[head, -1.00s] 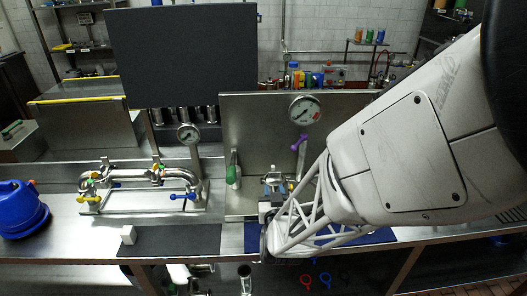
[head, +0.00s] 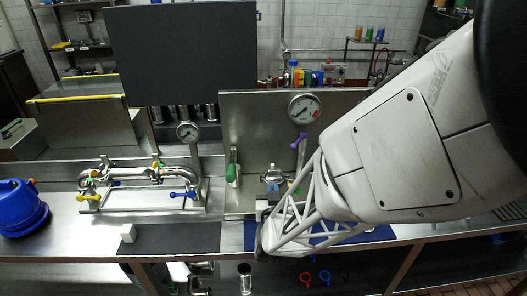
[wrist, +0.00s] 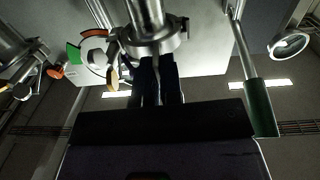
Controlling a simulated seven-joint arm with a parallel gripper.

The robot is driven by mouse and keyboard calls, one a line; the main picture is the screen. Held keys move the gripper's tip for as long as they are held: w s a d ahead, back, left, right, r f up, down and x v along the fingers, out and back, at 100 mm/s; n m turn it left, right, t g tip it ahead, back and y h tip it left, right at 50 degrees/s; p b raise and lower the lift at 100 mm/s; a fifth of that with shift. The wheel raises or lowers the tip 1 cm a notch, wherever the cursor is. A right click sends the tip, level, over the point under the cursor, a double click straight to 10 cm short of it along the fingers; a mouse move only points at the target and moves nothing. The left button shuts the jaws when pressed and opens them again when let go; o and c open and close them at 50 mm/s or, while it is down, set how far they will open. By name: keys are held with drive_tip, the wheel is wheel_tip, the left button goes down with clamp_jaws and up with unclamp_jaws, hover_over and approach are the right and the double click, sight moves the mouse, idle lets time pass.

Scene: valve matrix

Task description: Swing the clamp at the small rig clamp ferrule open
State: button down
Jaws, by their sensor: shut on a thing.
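The small rig shows in the head view as a steel fitting (head: 273,178) on the steel panel, just above the end of my arm. In the wrist view a steel clamp ring (wrist: 150,42) sits around a pipe at top centre. My gripper (wrist: 160,66) has its two dark fingers close together directly below the ring, shut on part of the clamp. The exact contact is hidden behind the fingertips. I cannot tell from these views how far the clamp is swung. In the head view my fingers are too small and dark to make out.
A lever with a green handle (wrist: 260,106) hangs right of my gripper. A green and orange indicator (wrist: 80,52) is at left. In the head view a pressure gauge (head: 304,108) and purple handle (head: 299,141) stand above the rig; a larger pipe rig (head: 140,176) is left.

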drive_tip(key=shift+s+a+m+g+h, duration=0.1)
drive_tip(key=shift+a+m+g+h, duration=0.65)
drive_tip(key=shift+m+h, duration=0.8)
drive_tip(key=shift+s+a+m+g+h, duration=0.1)
drive_tip(key=shift+a+m+g+h, duration=0.8)
drive_tip(key=shift+h, duration=1.15)
drive_tip(key=shift+a+m+g+h, duration=0.6)
drive_tip(key=shift+m+h, duration=0.75)
drive_tip(key=shift+h, duration=0.45)
drive_tip(key=shift+a, duration=0.1)
drive_tip(key=c, duration=1.3)
unclamp_jaws()
drive_tip(key=shift+a, duration=0.1)
drive_tip(key=shift+v, duration=3.85)
